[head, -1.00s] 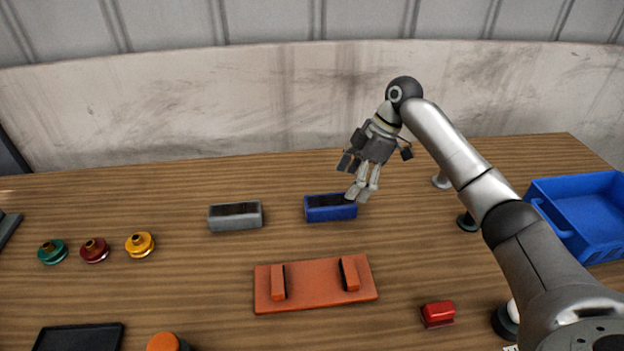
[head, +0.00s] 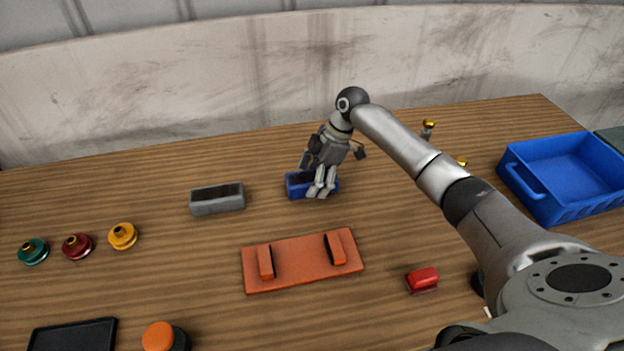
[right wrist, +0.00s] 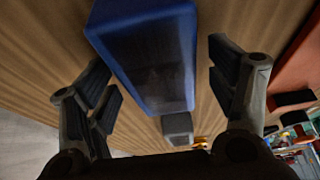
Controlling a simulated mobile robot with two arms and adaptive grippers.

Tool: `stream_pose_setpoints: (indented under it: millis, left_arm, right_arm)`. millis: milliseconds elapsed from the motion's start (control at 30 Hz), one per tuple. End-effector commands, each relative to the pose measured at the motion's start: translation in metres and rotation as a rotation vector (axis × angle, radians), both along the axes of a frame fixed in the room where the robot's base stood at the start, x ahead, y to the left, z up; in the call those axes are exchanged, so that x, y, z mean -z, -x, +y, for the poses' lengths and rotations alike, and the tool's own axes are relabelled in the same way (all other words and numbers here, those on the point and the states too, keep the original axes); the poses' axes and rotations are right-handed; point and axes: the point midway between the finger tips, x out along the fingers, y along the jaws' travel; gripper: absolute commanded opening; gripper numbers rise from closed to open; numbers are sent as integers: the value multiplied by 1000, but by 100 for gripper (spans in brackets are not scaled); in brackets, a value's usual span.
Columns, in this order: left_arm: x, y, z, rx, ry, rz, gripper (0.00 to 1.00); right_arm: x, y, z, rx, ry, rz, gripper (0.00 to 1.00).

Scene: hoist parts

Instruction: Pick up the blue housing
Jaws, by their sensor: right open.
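The blue housing (head: 296,185) is an open-topped box on the wooden table, left of the blue tray and behind the orange fixture. My right gripper (head: 321,191) is open over its right part and hides some of it in the head view. In the right wrist view the blue housing (right wrist: 150,60) lies between the spread fingers of my right gripper (right wrist: 165,85), with a gap showing on each side. I cannot tell if the fingertips are down beside its walls. My left gripper is not in view.
A grey housing (head: 217,199) stands to the left. An orange fixture (head: 300,272) with two upright blocks lies in front. A red part (head: 423,278) is at front right, a large blue tray (head: 545,199) at right. Several coloured pulleys (head: 122,236) sit at left.

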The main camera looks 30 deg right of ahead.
Motion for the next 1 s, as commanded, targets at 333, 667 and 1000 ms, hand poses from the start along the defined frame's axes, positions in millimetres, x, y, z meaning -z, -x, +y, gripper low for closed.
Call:
stream_pose_setpoints:
  millis: [333,667,1000]
  left_arm:
    - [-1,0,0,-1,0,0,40]
    - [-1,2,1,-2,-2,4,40]
    - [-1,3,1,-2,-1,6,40]
  right_arm:
    - [9,-1,3,-1,0,0,77]
    - [9,-1,3,-1,0,0,35]
    - [7,-1,3,0,-1,-3,15]
